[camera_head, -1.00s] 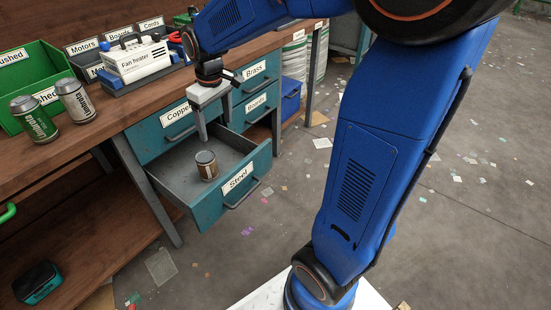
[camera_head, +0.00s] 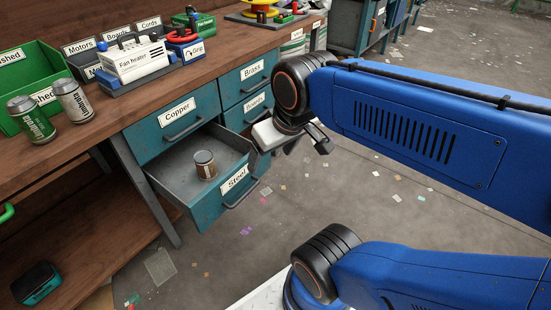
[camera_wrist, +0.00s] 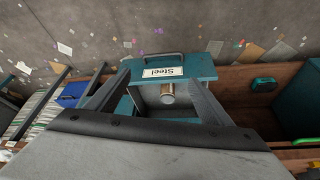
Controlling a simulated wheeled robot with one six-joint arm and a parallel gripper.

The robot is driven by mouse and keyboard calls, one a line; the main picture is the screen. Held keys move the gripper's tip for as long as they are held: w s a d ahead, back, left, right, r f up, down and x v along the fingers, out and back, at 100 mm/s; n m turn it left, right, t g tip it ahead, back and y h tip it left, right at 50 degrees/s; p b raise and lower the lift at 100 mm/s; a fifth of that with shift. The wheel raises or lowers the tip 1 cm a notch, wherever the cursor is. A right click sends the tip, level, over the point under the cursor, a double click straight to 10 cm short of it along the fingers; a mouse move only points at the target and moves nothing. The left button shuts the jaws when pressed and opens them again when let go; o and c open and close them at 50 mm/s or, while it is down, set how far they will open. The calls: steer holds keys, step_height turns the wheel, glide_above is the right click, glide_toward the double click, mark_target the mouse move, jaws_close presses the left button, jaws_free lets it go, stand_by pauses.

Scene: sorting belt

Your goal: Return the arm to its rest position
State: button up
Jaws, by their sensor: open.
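My blue arm (camera_head: 430,125) is folded back to the right in the head view. My gripper (camera_wrist: 155,82) is open and empty in the wrist view, its two fingers spread apart. In the head view its pale body shows to the right of the drawers, its fingers mostly hidden. The Steel drawer (camera_head: 223,192) is pulled open below and left of it. A brown can (camera_head: 205,165) stands upright in that drawer, and also shows between the fingers in the wrist view (camera_wrist: 167,92).
Copper (camera_head: 175,125), Brass and Boards drawers look shut. A small teal-black item (camera_head: 37,284) lies on the lower shelf. Open floor lies beyond the arm.

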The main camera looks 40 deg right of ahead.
steer(key=shift+s+d+f, duration=0.1)
steer(key=shift+s+f, duration=0.1)
steer(key=shift+s, duration=0.45)
steer(key=shift+c, duration=0.3)
stand_by(1.3)
